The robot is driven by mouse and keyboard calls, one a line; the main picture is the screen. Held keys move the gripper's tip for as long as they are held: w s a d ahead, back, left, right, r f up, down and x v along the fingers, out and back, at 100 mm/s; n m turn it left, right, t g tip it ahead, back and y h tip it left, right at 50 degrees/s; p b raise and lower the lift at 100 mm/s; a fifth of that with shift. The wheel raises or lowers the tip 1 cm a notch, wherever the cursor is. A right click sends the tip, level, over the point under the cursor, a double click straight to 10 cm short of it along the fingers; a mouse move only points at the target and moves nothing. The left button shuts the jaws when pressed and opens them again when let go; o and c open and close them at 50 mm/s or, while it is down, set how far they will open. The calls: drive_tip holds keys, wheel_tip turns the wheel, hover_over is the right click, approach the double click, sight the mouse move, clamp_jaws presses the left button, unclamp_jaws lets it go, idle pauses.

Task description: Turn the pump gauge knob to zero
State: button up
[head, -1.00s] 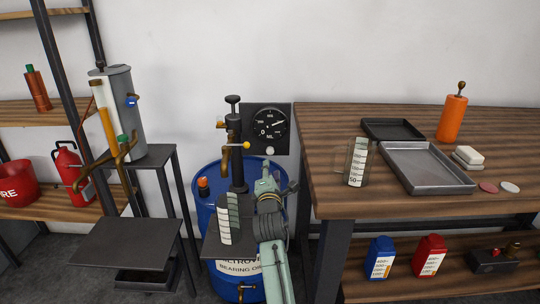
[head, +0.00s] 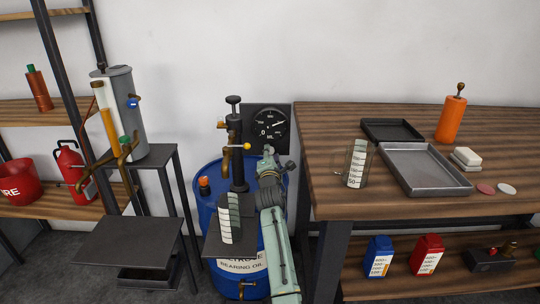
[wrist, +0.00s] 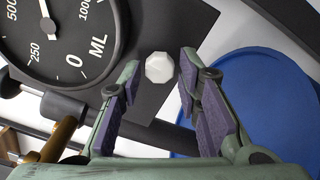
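The pump gauge (head: 269,128) is a round black dial on a dark plate above the blue drum. Its white needle points to the upper right, away from the 0 at lower left. In the wrist view the gauge (wrist: 60,40) fills the upper left, tilted. The white, faceted knob (wrist: 159,68) sits on the plate beside the dial. My gripper (wrist: 160,78) is open, with its fingertips on either side of the knob; I cannot tell whether they touch it. In the head view my gripper (head: 268,154) is just below the dial and hides the knob.
The blue drum (head: 206,215) and dark hand pump (head: 236,155) stand left of my arm. A graduated beaker (head: 229,222) sits on a small dark stand before the drum. The wooden table (head: 330,195) is close on the right.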

drive_tip(key=shift+c, duration=0.2)
clamp_jaws()
drive_tip(key=shift+m, duration=0.3)
drive_tip(key=m+b, duration=0.4)
drive_tip(key=m, duration=1.3)
drive_tip(key=shift+b, duration=0.35)
drive_tip(key=shift+m, duration=0.3)
